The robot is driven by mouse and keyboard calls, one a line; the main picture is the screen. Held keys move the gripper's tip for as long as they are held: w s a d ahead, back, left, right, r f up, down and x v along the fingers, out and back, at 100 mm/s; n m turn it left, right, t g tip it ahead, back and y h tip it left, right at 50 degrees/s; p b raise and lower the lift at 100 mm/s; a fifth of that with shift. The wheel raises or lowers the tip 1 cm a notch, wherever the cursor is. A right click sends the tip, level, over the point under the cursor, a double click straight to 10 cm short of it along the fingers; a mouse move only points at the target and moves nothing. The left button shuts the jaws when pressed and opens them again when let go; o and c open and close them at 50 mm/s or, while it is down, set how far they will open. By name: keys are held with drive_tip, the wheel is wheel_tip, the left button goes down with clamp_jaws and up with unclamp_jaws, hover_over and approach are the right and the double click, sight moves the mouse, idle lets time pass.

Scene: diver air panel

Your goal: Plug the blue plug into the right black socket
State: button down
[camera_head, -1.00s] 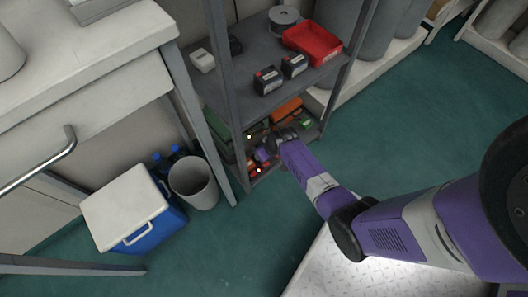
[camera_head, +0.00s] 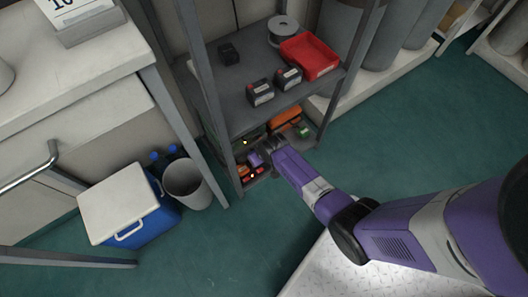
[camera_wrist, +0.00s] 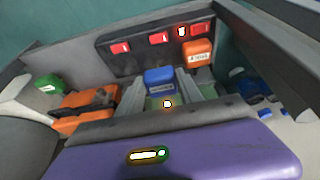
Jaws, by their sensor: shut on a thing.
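The blue plug (camera_wrist: 159,82) is in the middle of the wrist view, between the two grey fingers of my gripper (camera_wrist: 160,92), which is shut on it. Beyond it stands a dark panel (camera_wrist: 140,62) with several red lit pieces along its top. An orange plug (camera_wrist: 197,53) with a white label sits at the panel's right part. The blue plug appears in front of the panel; contact with it cannot be told. The black sockets are not clearly visible. In the head view my gripper (camera_head: 268,152) reaches into the low shelf, and the blue plug is hard to make out.
In the wrist view an orange case (camera_wrist: 78,122) and a green item (camera_wrist: 48,84) lie left, and blue items (camera_wrist: 245,86) lie right. The metal rack (camera_head: 213,95) has posts and an upper shelf close around my arm. A bin (camera_head: 187,184) and cooler (camera_head: 125,205) stand left.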

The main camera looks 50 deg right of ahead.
drive_tip(key=shift+s+d+f+b, duration=0.15)
drive_tip(key=shift+s+d, duration=0.1)
drive_tip(key=shift+d, duration=0.7)
drive_tip(key=shift+s+d+r+b, duration=0.1)
drive_tip(key=shift+s+d+b, duration=0.15)
drive_tip(key=shift+d, duration=0.7)
drive_tip(key=shift+s+d+f+b, duration=0.1)
drive_tip(key=shift+s+d, duration=0.15)
drive_tip(key=shift+d, duration=0.7)
drive_tip(key=shift+s+d+f+b, duration=0.15)
drive_tip(key=shift+d+f+b, duration=0.25)
drive_tip(key=shift+b, duration=0.25)
drive_tip(key=shift+f+b, duration=0.75)
drive_tip(key=shift+f, duration=0.2)
drive_tip(key=shift+a+f+b, duration=0.1)
drive_tip(key=shift+f+b, duration=0.3)
drive_tip(key=shift+f, duration=0.65)
idle(0.7)
drive_tip(key=c, duration=0.7)
unclamp_jaws()
drive_tip(key=p+v, duration=0.5)
drive_tip(key=v, duration=0.2)
drive_tip(key=shift+s+r, duration=0.2)
drive_tip(key=shift+r, duration=0.15)
